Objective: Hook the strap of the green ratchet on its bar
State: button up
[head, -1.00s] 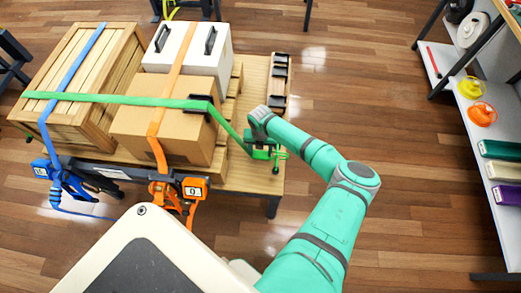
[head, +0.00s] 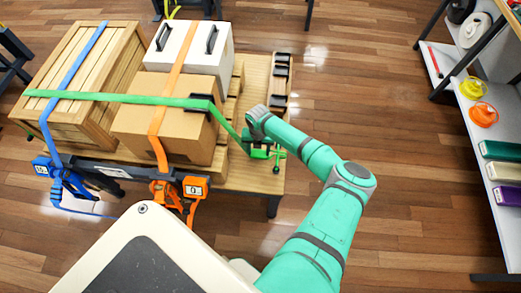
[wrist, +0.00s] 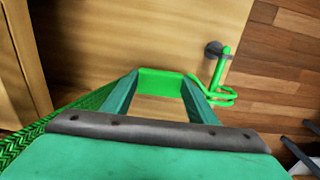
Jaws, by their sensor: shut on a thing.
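The green strap (head: 120,98) runs over the crate and the boxes and down to my gripper (head: 257,147) at the right end of the deck. In the wrist view my gripper (wrist: 160,90) is shut on the green block (wrist: 160,80) at the strap's end. A bent green wire hook (wrist: 222,96) sticks out to the right of the block. The green bar (wrist: 221,68) with a dark round end stands at the deck edge, and the hook overlaps its near end. I cannot tell whether the hook is around the bar. The green ratchet is not clearly seen.
A blue strap with its ratchet (head: 62,180) and an orange strap with its ratchet (head: 190,190) hang at the deck's front edge. Cardboard and white boxes stand left of my gripper. Shelves (head: 500,150) stand at the far right, with clear floor between.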

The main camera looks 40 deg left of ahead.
jog(key=shift+s+a, duration=0.45)
jog(key=shift+a, duration=0.25)
jog(key=shift+s+a+f, duration=0.1)
jog(key=shift+a+f, duration=0.05)
dwell(0.6)
jog(key=o, duration=1.2)
notch_tip(320, 180, up, 11)
jog(key=shift+f, duration=0.1)
